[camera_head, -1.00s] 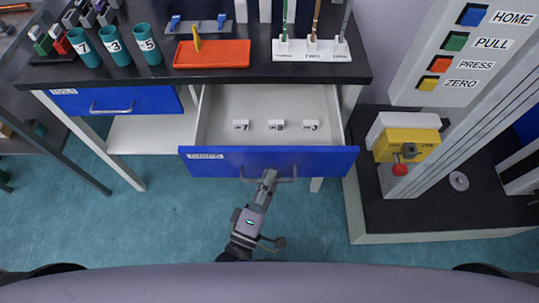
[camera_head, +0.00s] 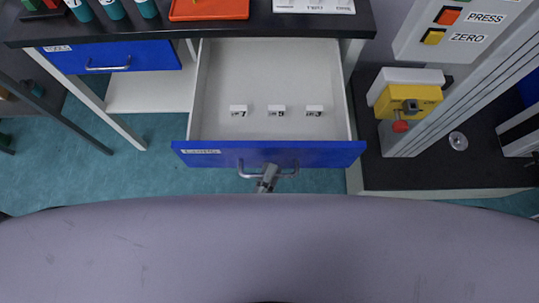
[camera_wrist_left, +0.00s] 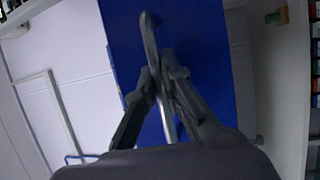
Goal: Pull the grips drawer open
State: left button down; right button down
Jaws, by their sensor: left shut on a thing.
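The grips drawer (camera_head: 215,152) has a blue front with a small label and stands pulled out from under the black bench top. Inside its white tray lie three small white labelled blocks, one of them the middle block (camera_head: 276,111). My left gripper (camera_head: 268,178) is shut on the drawer's metal bar handle (camera_head: 292,172). In the left wrist view the fingers (camera_wrist_left: 165,78) close around the handle (camera_wrist_left: 150,30) in front of the blue drawer front (camera_wrist_left: 205,60). My own body hides most of the left arm. My right gripper is not in view.
A second blue drawer (camera_head: 115,57) at the left is shut. An orange tray (camera_head: 208,9) and teal cups (camera_head: 113,9) stand on the bench top (camera_head: 190,29). A machine with a yellow block (camera_head: 412,100) stands at the right, close to the open drawer.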

pick_arm(q)
jog(key=c, duration=2)
grip_release()
jog(key=shift+o, duration=0.2)
jog(key=v, duration=1.2)
